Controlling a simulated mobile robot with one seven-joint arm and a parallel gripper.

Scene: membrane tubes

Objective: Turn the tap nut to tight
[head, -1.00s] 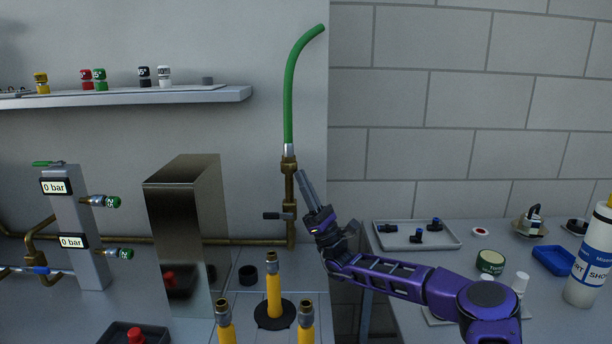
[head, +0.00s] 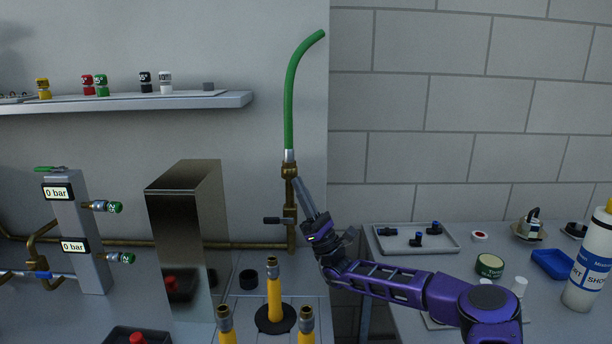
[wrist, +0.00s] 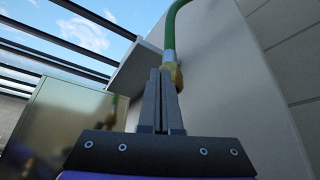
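The tap (head: 291,210) is a brass upright fitting on the wall with a dark side lever (head: 277,220). Its brass nut (head: 289,171) sits at the top, below a metal ferrule and a green hose (head: 290,100). My gripper (head: 295,181) reaches up from the lower right, its fingertips at the tap just below the nut in the picture. In the wrist view my gripper (wrist: 160,72) has its two fingers close together. The nut (wrist: 174,74) shows just beyond and right of the tips; I cannot tell whether they touch it.
A steel box (head: 188,240) stands left of the tap. Yellow tubes (head: 274,295) stand in front. A shelf (head: 130,101) with coloured fittings is at upper left. A tray (head: 382,247) with black fittings lies on the right-hand bench.

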